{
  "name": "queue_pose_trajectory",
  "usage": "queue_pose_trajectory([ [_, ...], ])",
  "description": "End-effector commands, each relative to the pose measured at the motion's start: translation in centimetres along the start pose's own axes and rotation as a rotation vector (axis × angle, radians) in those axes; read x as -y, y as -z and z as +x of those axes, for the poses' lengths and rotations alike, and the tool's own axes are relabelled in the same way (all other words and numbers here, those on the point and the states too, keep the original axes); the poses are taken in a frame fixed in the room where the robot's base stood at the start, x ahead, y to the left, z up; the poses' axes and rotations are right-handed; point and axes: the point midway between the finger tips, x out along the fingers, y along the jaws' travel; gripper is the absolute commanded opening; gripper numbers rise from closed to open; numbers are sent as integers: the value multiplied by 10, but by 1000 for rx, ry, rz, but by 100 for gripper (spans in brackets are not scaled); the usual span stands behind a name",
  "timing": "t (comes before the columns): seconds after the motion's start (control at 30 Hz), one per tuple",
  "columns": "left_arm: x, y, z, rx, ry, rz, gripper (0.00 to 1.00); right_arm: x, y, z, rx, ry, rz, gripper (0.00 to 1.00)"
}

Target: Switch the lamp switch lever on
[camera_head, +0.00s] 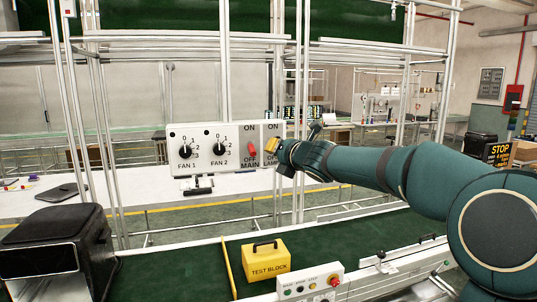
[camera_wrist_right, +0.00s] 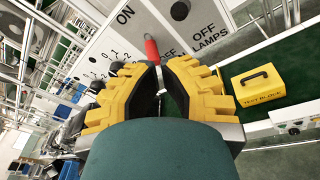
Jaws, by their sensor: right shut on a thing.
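The white control panel (camera_head: 192,131) stands behind the green conveyor, with its MAIN and LAMPS switches on a grey part at the right. My left gripper is out of view.
Two black fan knobs (camera_head: 185,151) (camera_head: 219,148) are on the left of the panel. A yellow test block (camera_head: 265,264) sits on the green belt (camera_head: 185,276) below. A button box (camera_head: 312,284) is in front of it. Upright metal posts (camera_head: 225,70) frame the panel.

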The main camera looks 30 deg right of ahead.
Motion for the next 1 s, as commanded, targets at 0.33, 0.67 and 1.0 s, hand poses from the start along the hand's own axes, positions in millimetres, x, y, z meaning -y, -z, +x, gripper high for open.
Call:
queue_pose_trajectory([
  [0.33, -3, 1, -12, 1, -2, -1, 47, -8, -12, -28, -1, 0, 0, 0],
  [0.67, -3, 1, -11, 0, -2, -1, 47, -7, -12, -29, -2, -1, 0, 0],
  [1.0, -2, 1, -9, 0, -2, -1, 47, -3, 10, -20, -36, 2, 65, 0],
])
